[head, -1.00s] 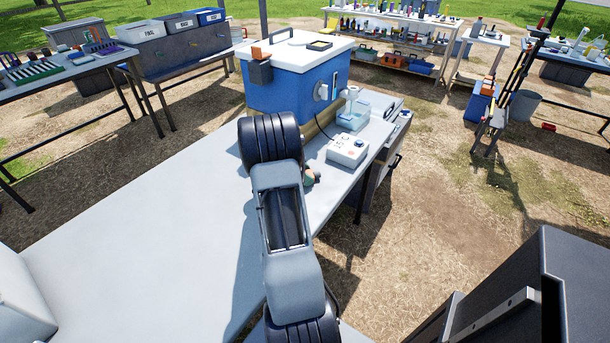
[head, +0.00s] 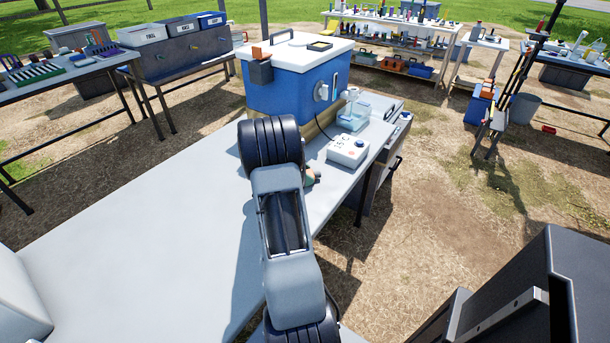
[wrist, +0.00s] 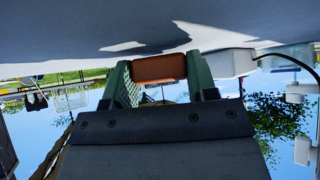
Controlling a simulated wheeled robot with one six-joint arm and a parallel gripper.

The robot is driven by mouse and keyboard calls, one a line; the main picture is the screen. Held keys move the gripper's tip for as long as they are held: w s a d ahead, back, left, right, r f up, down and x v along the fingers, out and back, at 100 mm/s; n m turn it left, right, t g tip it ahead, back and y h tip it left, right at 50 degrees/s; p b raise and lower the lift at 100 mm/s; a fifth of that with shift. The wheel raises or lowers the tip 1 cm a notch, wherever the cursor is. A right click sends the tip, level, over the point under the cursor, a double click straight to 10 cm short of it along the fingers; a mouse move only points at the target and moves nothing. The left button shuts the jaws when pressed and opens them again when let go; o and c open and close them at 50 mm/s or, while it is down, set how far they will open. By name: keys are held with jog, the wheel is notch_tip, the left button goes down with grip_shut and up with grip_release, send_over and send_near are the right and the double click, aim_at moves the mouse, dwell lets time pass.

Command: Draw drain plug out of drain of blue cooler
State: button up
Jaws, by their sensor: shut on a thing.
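The blue cooler (head: 290,90) with a white lid stands at the far end of the grey bench. A round grey fitting (head: 322,92) sits on its right side face; I cannot tell whether this is the drain. My gripper shows in the wrist view (wrist: 160,75), its green fingers shut on an orange-brown piece (wrist: 158,69). I cannot tell whether this piece is the drain plug. In the head view my arm hides most of the gripper; a small green and orange bit (head: 312,176) shows beside it, in front of the cooler and apart from it.
A white box with a cable (head: 348,151) and a clear container of bluish liquid (head: 353,117) stand on the bench right of my arm. A dark holder with an orange top (head: 260,68) is on the cooler's near face. The bench (head: 140,240) is clear at left.

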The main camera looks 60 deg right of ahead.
jog(key=o, duration=0.9)
jog(key=shift+a+f, duration=0.15)
jog(key=shift+f, duration=0.8)
jog(key=shift+s, duration=0.1)
jog(key=v, duration=0.5)
jog(key=d+v, duration=0.1)
jog(key=v, duration=0.4)
jog(key=r+p+v, duration=0.1)
jog(key=v, duration=0.4)
jog(key=shift+d, duration=0.15)
